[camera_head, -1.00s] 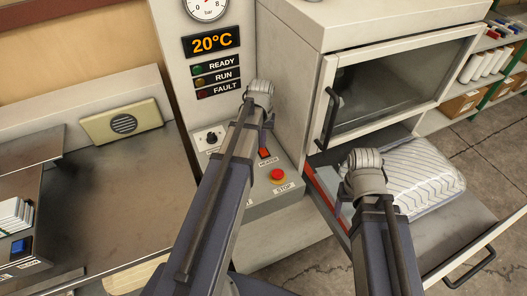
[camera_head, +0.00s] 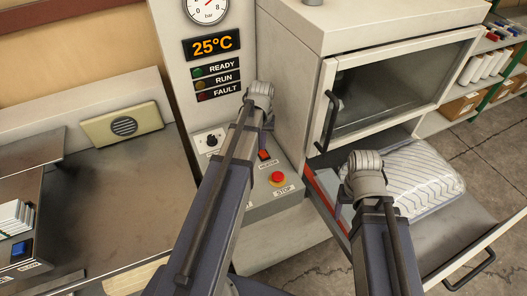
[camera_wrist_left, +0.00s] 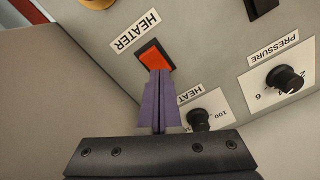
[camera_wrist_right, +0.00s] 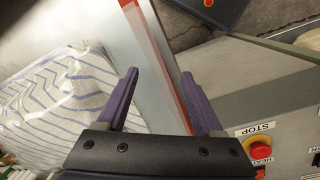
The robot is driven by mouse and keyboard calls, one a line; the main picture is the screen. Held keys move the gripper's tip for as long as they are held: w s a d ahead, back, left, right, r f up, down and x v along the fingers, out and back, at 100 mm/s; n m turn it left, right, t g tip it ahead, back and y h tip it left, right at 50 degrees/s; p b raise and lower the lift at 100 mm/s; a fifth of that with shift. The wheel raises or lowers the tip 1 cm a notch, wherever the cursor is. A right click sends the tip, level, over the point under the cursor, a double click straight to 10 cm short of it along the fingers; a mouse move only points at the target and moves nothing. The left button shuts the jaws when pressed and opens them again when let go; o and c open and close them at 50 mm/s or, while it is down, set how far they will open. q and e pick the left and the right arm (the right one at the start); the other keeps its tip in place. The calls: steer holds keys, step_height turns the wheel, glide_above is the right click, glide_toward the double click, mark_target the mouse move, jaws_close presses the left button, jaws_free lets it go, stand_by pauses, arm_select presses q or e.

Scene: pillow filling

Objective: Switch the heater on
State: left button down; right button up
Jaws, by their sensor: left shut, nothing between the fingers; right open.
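The red-orange heater switch (camera_wrist_left: 155,54) sits on the grey control panel beside its HEATER label (camera_wrist_left: 136,29). It also shows in the head view (camera_head: 264,155), just right of my left arm. My left gripper (camera_wrist_left: 158,73) is shut and empty, with its purple fingertips at the lower edge of the switch; I cannot tell whether they touch it. The temperature display (camera_head: 212,44) reads 25°C. My right gripper (camera_wrist_right: 162,76) is open and empty, above the open drawer, with the red-edged drawer wall showing between its fingers.
A red STOP button (camera_head: 277,177) is near the switch. Heat (camera_wrist_left: 199,118) and pressure (camera_wrist_left: 285,79) knobs are close to my left gripper. A striped pillow (camera_head: 425,180) lies in the drawer (camera_head: 455,240). The windowed door (camera_head: 400,90) is above. The left worktop (camera_head: 120,190) is mostly clear.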

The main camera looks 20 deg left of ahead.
mark_target(262, 152)
arm_select(q)
step_height(262, 152, up, 6)
steer(key=p, duration=0.5)
steer(key=shift+f, duration=0.1)
arm_select(e)
step_height(262, 152, up, 6)
steer(key=shift+f, duration=0.15)
